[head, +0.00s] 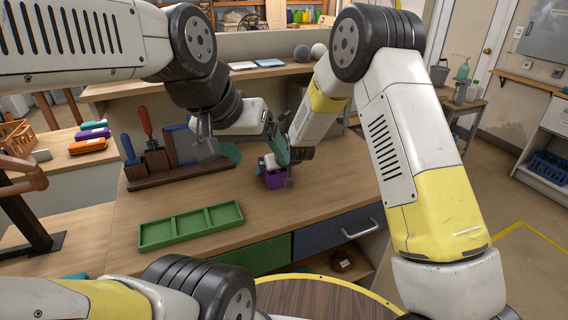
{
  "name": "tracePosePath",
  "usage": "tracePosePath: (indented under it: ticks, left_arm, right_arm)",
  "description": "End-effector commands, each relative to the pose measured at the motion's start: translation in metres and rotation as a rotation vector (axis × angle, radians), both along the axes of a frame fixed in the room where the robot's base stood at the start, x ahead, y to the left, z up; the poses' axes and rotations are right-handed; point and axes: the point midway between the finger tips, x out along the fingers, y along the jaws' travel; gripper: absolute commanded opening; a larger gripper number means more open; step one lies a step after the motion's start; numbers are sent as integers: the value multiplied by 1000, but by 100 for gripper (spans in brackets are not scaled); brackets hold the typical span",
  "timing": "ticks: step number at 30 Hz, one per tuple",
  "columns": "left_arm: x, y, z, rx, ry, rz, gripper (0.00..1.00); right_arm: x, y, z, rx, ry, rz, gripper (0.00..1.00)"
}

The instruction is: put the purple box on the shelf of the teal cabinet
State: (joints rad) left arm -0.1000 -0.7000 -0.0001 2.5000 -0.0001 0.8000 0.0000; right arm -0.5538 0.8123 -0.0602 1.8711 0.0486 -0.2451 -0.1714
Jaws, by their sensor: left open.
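The purple box (273,180) is at the middle of the wooden workbench, small and partly covered by gripper parts. My left gripper (252,150) is open, above and a little left of the box, with no object seen between its fingers. My right arm comes down from the upper right. Its gripper (289,168) is right at the box, with grey parts close beside it. Whether it grips the box is hidden by overlap. I cannot make out a teal cabinet or its shelf in this view.
A green three-compartment tray (191,226) lies at the bench's front left. A wooden rack (180,176) with red- and blue-handled tools stands behind it. Below the bench top are a green drawer front (258,256) and a blue one (335,236). The bench between tray and box is clear.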

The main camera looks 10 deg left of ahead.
Motion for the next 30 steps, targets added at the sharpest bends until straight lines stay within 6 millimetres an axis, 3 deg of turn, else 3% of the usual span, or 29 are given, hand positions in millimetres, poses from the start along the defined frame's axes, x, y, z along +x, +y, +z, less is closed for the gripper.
tracePosePath:
  ticks: [9,21,30]
  left_arm:
    - [0,0,0,0,0,0,78]
    - [0,0,0,0,0,0,78]
    - [0,0,0,0,0,0,78]
  right_arm:
    - [4,3,-5,0,0,0,98]
    - [4,3,-5,1,-1,0,21]
    - [5,2,-2,1,0,-1,21]
